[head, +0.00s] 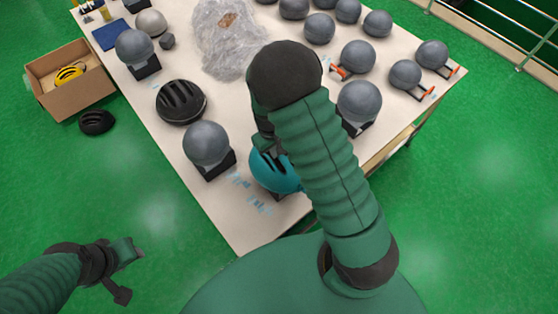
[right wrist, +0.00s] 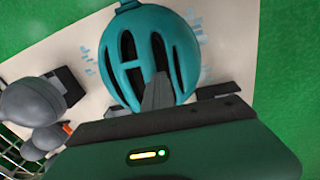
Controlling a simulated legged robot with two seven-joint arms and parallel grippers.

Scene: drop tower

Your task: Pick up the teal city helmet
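The teal city helmet (head: 270,174) sits near the front edge of the table (head: 236,232), partly hidden behind my right arm in the head view. It fills the upper middle of the right wrist view (right wrist: 125,65), with dark vents and its shell facing the camera. My right gripper (head: 268,146) is right at the helmet; a grey finger (right wrist: 157,90) overlaps the shell by a vent. I cannot tell whether it touches, or whether the fingers are apart. My left gripper (head: 130,272) hangs over the green floor, left of the table, away from the helmet; its opening is unclear.
Grey head forms on dark stands (head: 206,145) and a black helmet (head: 181,101) stand near. A crumpled plastic heap (head: 228,38) lies farther back. A cardboard box (head: 72,80) with a yellow helmet and another black helmet (head: 96,122) are on the floor at left.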

